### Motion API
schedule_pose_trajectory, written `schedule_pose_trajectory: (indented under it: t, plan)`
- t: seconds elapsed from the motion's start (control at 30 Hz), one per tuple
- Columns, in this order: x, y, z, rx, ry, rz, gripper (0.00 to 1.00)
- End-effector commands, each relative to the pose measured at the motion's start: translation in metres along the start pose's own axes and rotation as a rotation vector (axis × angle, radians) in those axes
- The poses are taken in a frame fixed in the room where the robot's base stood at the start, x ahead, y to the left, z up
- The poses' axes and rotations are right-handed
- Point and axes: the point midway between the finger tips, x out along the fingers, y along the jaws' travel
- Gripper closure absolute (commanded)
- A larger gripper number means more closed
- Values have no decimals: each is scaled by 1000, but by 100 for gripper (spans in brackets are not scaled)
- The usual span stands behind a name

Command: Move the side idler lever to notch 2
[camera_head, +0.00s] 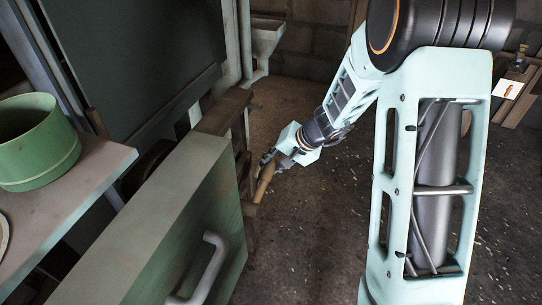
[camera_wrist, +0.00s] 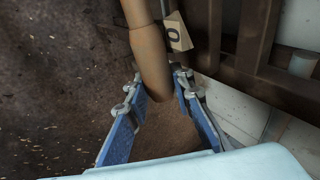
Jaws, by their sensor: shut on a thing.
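The side idler lever shows as a tan wooden handle (camera_head: 264,182) beyond the green cabinet in the head view. In the wrist view the rounded handle (camera_wrist: 150,55) runs down from the top edge, its end between the blue fingers. My gripper (camera_head: 272,160) is shut on this handle; its fingers (camera_wrist: 158,84) lie on either side of the handle's end. A small pale tag (camera_wrist: 177,32) marked "0" is just right of the handle. No tag for notch 2 can be made out, and the lever's pivot is out of view.
A dark brown slotted frame (camera_wrist: 245,55) runs along the right of the wrist view, close to my gripper. In the head view a green cabinet (camera_head: 150,235) with a pale pull handle (camera_head: 208,268) stands in front. The floor (camera_head: 310,215) to the right is open.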

Motion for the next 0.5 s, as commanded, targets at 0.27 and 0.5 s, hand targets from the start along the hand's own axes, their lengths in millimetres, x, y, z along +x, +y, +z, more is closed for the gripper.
schedule_pose_trajectory:
  t: [0.27,0.5]
  plan:
    - [18,11,0,85,-126,-3,100]
    - [34,22,4,155,-229,-5,100]
